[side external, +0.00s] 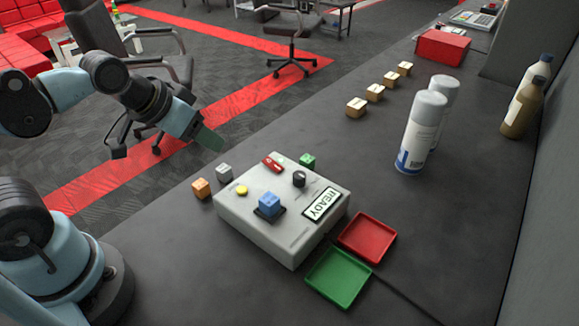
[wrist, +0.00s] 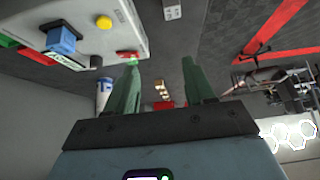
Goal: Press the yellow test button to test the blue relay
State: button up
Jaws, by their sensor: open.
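The grey test box (side external: 250,220) stands on the dark bench and its display (side external: 322,204) reads READY. The blue relay (side external: 269,204) sits in the dark socket on top of the box; it also shows in the wrist view (wrist: 62,40). The yellow test button (side external: 242,190) is on the box top, left of the relay, and shows in the wrist view (wrist: 104,22). My gripper (side external: 212,140) is above and behind the box, apart from it. In the wrist view its green fingers (wrist: 165,92) are spread with nothing between them.
Orange (side external: 201,188), grey (side external: 224,171) and green (side external: 307,160) relays lie around the box. A red switch (side external: 273,165) and dark knob (side external: 299,179) are on it. Red (side external: 367,238) and green (side external: 339,278) trays lie in front. Spray cans (side external: 420,133) stand right.

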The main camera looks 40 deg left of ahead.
grip_shut()
dwell(1.6)
